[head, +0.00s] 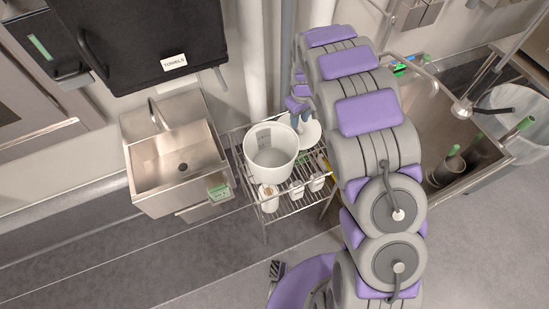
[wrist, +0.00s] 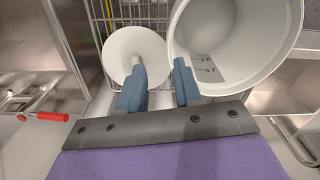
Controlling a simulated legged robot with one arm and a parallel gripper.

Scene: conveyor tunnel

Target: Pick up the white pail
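The white pail (head: 270,170) stands upright and open-topped on a wire rack in the head view. In the wrist view the pail (wrist: 255,50) fills the upper right, and I look into its mouth; a grey printed patch shows inside. My gripper (wrist: 158,88) is open, with two blue-grey fingers apart and nothing visibly held between them. The right finger overlaps the pail's left rim in the picture; I cannot tell whether it touches. In the head view my gripper (head: 300,118) is just right of the pail's far rim.
The wire rack (head: 285,207) has a lower shelf with several small white containers. A white disc-shaped object (wrist: 133,50) sits beside the pail. A steel hand sink (head: 160,160) is left; a larger steel basin (head: 425,115) is right. A black towel dispenser (head: 150,40) hangs above.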

